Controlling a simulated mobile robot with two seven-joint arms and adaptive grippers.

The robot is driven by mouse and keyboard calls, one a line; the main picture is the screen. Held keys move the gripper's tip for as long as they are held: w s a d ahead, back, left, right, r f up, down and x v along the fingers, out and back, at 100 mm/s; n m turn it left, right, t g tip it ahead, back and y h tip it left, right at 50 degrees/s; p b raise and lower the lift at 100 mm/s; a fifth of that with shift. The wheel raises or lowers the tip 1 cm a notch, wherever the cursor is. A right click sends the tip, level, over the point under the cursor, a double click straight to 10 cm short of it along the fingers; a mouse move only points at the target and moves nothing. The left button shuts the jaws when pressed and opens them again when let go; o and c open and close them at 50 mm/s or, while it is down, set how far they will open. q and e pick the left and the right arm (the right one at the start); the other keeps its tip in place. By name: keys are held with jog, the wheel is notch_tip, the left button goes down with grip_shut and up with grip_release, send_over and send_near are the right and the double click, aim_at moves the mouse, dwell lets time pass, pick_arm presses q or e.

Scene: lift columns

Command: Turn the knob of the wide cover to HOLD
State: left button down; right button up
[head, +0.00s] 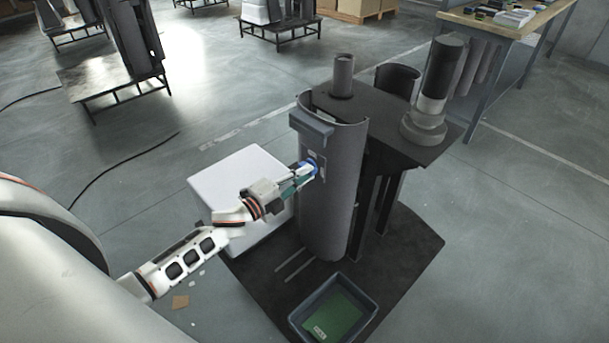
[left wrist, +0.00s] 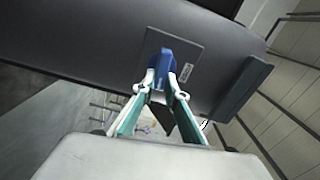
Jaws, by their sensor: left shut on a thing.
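The wide cover (head: 335,215) is a tall dark grey curved shell, standing upright on the black base plate. A blue knob (left wrist: 165,62) sits on a small grey plate with a pale label on the cover; the label is too small to read. My left gripper (head: 311,168) is shut on the knob, with its fingertips on both sides of it in the left wrist view (left wrist: 160,90). The fingers hide part of the knob, and I cannot tell its setting. My right gripper is in neither view.
A dark box-like handle (head: 311,124) juts from the cover above the knob. A white box (head: 240,180) stands left of the cover. A tray with a green bottom (head: 334,308) lies in front. A workbench (head: 510,22) is at the back right.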

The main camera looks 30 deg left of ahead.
pick_arm(q)
jog(key=shift+f+m, duration=0.15)
jog(key=shift+m, duration=0.35)
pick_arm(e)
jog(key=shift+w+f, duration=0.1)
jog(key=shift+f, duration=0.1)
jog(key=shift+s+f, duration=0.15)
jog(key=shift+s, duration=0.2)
pick_arm(q)
jog(key=c, duration=2)
grip_release()
jog(key=shift+c, duration=0.2)
jog(key=v, duration=1.2)
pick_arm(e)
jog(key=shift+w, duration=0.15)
